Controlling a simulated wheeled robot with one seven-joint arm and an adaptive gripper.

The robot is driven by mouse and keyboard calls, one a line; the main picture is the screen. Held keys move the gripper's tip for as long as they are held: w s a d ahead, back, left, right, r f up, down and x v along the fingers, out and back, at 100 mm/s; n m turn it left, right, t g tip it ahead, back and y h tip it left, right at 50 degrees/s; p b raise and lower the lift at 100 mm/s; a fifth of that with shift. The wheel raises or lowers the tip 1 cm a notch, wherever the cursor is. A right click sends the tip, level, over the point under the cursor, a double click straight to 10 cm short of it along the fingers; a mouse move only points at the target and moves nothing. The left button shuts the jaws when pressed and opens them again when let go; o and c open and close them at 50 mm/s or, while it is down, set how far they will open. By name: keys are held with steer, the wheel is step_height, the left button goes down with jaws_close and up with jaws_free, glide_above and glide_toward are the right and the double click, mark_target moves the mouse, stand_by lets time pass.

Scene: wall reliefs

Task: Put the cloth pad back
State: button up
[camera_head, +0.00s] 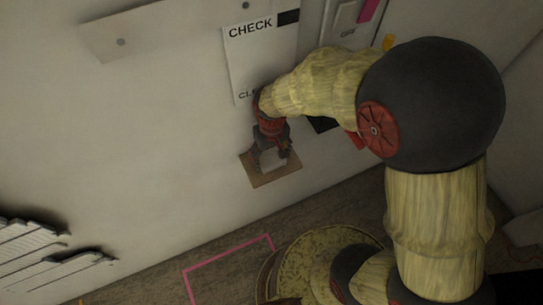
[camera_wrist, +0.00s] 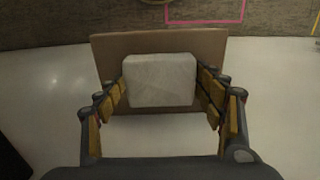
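The cloth pad (camera_wrist: 161,80) is a pale grey-white block, seen between my fingers in the wrist view. It also shows as a small pale patch (camera_head: 271,159) in the head view. My gripper (camera_wrist: 161,88) has one finger against each side of the pad and appears shut on it. Behind the pad is a flat brown board (camera_wrist: 210,45), also seen in the head view (camera_head: 260,181) low on the white wall. The pad overlaps the board; whether it touches it, I cannot tell.
A white sheet reading "CHECK" (camera_head: 250,45) hangs on the wall above my gripper. Black and red items (camera_head: 322,124) show partly behind my arm. A pink outline (camera_head: 228,256) marks the floor below. Grey slatted reliefs (camera_head: 50,268) are at lower left. The wall left of the board is bare.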

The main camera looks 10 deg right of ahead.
mark_target(272, 157)
steer(key=o, duration=0.4)
step_height(272, 157, up, 12)
steer(key=p, duration=0.2)
steer(key=s+d+r+m+t, duration=0.1)
steer(key=s+d+r+t, duration=0.1)
steer(key=s+d+r, duration=0.4)
steer(key=s+d+r+m+t, duration=0.2)
steer(key=s+d+r, duration=0.4)
steer(key=r, duration=0.5)
steer(key=shift+r+t, duration=0.2)
steer(key=shift+t, duration=0.6)
steer(key=shift+s+f, duration=0.1)
step_height(272, 157, down, 4)
steer(key=b, duration=0.3)
steer(key=shift+b, duration=0.4)
